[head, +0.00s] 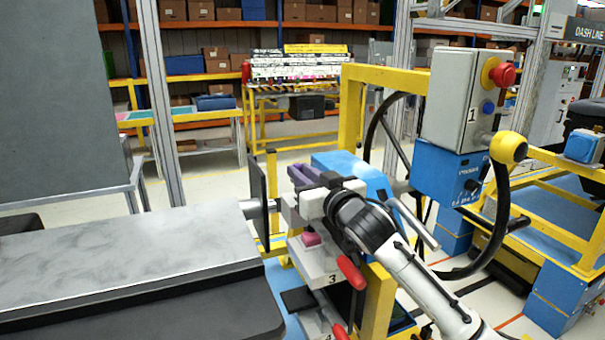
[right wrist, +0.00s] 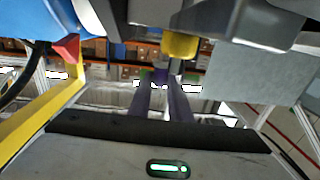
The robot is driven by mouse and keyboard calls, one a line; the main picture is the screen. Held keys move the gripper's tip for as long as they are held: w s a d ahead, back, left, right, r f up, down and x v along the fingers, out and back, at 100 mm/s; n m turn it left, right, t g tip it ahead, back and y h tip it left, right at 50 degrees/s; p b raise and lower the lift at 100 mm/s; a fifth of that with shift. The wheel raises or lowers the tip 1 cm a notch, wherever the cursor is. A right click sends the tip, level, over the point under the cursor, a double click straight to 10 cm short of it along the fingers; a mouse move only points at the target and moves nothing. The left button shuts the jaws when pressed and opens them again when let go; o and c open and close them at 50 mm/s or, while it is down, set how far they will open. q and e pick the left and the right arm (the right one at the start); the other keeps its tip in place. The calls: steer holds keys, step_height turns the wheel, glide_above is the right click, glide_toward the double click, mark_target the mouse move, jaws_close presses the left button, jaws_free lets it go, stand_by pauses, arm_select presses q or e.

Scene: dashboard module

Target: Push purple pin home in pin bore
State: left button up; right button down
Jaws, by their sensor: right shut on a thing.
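My right gripper (head: 298,172) reaches from the lower right to the middle of the head view. Its two purple-grey fingers also show in the right wrist view (right wrist: 162,84), shut on a small purple thing between their tips, which I take to be the purple pin (right wrist: 161,75). Most of the pin is hidden by the fingers, and I cannot tell whether it touches anything. I cannot make out the pin bore in either view. My left gripper is not in view.
A yellow post frame (head: 352,110) with a grey control box (head: 460,97) stands close to the right. A grey table (head: 120,262) fills the lower left.

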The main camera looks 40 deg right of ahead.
steer(key=shift+f+b, duration=0.7)
steer(key=shift+f, duration=0.45)
steer(key=c, duration=1.6)
jaws_free()
steer(key=shift+f, duration=0.1)
steer(key=shift+o, duration=0.2)
steer(key=s, duration=0.3)
steer(key=s+a, duration=0.1)
steer(key=s, duration=0.2)
steer(key=s+b, duration=0.1)
steer(key=s, duration=0.2)
steer(key=shift+a, duration=0.2)
steer(key=shift+s, duration=0.65)
